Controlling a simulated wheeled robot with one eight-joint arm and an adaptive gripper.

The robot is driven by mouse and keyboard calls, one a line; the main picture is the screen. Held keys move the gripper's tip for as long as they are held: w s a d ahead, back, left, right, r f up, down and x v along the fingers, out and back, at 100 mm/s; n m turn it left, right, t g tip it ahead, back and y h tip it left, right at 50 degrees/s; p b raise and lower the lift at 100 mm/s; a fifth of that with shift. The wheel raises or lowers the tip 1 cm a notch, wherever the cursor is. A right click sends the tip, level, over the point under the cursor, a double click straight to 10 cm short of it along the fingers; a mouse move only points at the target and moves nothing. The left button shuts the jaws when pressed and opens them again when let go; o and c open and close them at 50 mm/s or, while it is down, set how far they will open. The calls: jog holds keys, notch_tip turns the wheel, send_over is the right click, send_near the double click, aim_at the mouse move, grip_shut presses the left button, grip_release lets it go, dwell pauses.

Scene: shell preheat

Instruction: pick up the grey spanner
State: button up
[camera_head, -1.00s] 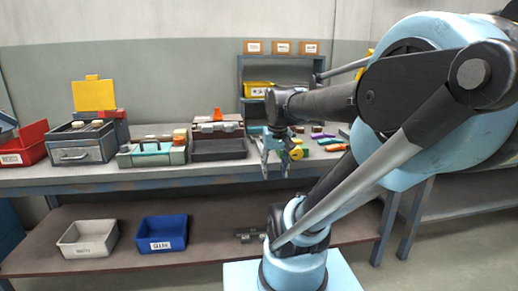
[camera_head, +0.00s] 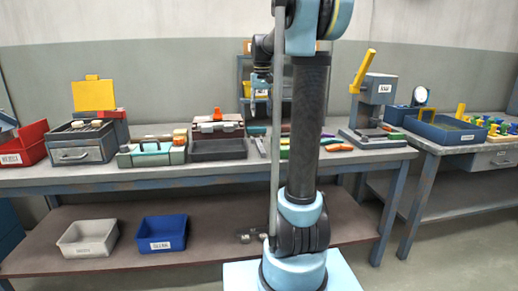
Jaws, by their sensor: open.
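My gripper (camera_head: 260,103) is open and hangs empty above the back of the workbench, left of my upright arm column. A thin grey piece (camera_head: 261,148) lies on the bench top below it, between the dark tray and my arm. It looks like the grey spanner, but it is too small to be sure. My gripper is well above it and apart from it. My arm hides part of the bench just to the right.
Coloured tools, including an orange one (camera_head: 339,147), lie around my arm. A dark open tray (camera_head: 218,150) is to the left. A press with a yellow lever (camera_head: 372,90) stands right. White (camera_head: 88,238) and blue (camera_head: 162,234) bins sit on the lower shelf.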

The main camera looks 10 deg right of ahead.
jog(key=w, duration=0.2)
send_over(261, 146)
jog(key=f, duration=1.2)
jog(key=shift+s+a, duration=0.15)
jog(key=shift+s, duration=0.1)
jog(key=shift+w+f, duration=0.15)
jog(key=shift+f, duration=2.45)
grip_shut()
